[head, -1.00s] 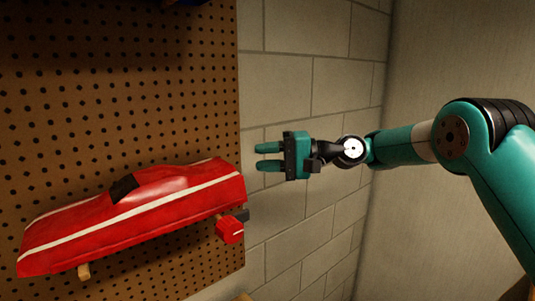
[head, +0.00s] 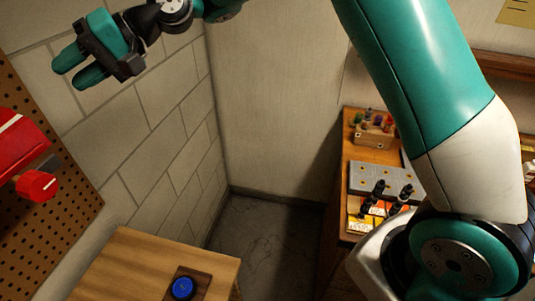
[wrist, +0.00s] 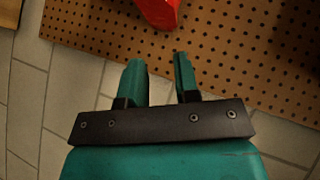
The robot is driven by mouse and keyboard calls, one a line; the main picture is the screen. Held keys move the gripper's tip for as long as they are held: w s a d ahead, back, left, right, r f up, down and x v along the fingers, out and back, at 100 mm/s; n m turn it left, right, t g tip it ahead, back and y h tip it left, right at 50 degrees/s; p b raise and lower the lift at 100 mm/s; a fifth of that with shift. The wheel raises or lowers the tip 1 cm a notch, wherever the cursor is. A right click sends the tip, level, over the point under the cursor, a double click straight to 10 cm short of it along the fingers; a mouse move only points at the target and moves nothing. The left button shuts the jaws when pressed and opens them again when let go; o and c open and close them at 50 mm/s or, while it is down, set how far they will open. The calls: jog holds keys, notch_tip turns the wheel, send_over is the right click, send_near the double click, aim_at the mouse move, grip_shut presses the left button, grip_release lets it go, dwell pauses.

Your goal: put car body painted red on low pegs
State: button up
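The red car body (head: 22,138) shows only in part at the left edge of the head view, against the pegboard (head: 62,225). The low pegs cannot be made out in the frames of this moment. In the wrist view, one end of the red car body (wrist: 160,10) shows at the top edge, in front of the pegboard (wrist: 240,45). My gripper (head: 72,68) is to the right of and above the car body in the head view, apart from it. In the wrist view my gripper (wrist: 158,72) has its two fingers apart with nothing between them.
A wooden table (head: 130,262) with a blue button (head: 182,288) stands below. A bench (head: 352,140) at right holds bottles and a grey box (head: 378,180). A block wall (head: 150,125) is behind my gripper.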

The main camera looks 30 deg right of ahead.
jog(key=s+d+f+n+h, duration=0.1)
jog(key=s+d+f+h, duration=0.1)
jog(key=s+d, duration=0.5)
jog(key=s+d+f+n+h, duration=0.1)
jog(key=s+d+h, duration=0.3)
jog(key=s, duration=0.7)
jog(key=s+d+f+n+h, duration=0.1)
jog(key=s+d+f+h, duration=0.2)
jog(key=s+d, duration=0.6)
jog(key=shift+d+f+h, duration=0.3)
jog(key=shift+f+h, duration=0.1)
jog(key=shift+n, duration=0.3)
